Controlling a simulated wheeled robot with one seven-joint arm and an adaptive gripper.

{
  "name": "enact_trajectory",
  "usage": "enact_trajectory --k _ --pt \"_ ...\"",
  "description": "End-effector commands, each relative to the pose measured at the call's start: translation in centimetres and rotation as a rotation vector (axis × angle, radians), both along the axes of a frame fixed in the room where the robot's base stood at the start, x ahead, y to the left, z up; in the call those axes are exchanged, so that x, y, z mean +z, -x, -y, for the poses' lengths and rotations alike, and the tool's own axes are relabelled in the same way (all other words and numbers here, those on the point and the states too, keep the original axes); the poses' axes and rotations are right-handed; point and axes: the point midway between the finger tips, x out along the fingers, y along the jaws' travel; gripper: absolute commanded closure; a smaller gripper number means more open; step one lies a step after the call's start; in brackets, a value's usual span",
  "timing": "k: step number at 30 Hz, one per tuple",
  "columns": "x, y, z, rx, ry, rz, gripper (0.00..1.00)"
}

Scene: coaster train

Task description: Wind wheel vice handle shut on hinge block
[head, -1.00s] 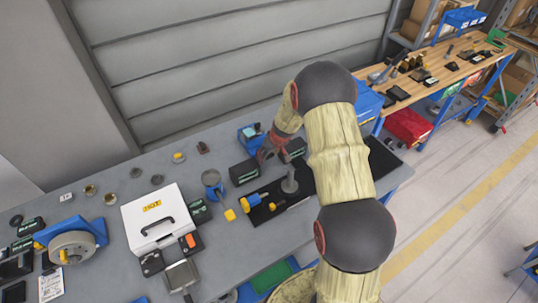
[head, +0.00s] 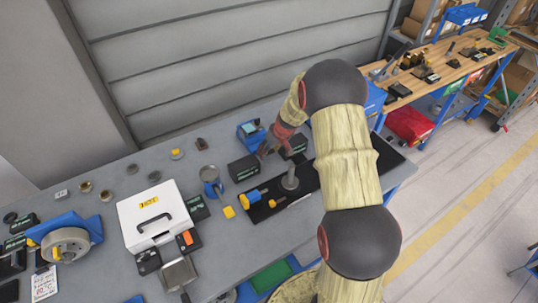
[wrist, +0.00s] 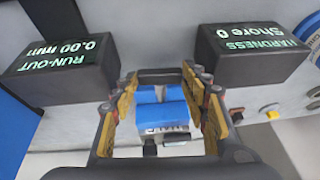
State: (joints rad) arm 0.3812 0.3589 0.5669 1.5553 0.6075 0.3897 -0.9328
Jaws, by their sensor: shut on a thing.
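My gripper (head: 266,148) is at the back of the grey bench, between two dark gauge boxes. The wrist view shows its fingers (wrist: 162,112) on either side of a blue block (wrist: 160,116) with small lettering. They are shut on it, though the finger contact is hard to see. I cannot tell whether this is the hinge block. A blue device with a large grey wheel (head: 66,246) and a yellow knob stands at the far left, well away from my gripper. It looks like the wheel vice. Its jaws cannot be made out.
The gauge boxes read run-out (wrist: 62,70) and hardness (wrist: 250,52). A white case (head: 140,212) stands mid-bench. A dark mat (head: 268,212) carries a grey post (head: 290,182) and yellow-blue tools. A second, wooden bench (head: 425,92) is at the right.

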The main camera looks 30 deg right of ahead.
Motion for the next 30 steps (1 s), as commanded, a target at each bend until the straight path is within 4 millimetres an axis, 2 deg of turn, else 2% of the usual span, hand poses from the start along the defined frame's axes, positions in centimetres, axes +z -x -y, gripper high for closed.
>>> enact_trajectory --k 1,18,19,23,30 --pt "-0.55 -0.04 0.22 -0.004 -0.012 0.002 0.80" --pt "0.03 0.10 0.17 0.002 -0.058 -0.001 0.80" --pt "0.03 0.10 0.17 0.002 -0.058 -0.001 0.54" --pt "0.04 0.09 0.16 0.002 -0.058 -0.001 0.47" --pt "0.04 0.07 0.15 0.002 -0.058 -0.001 0.47"
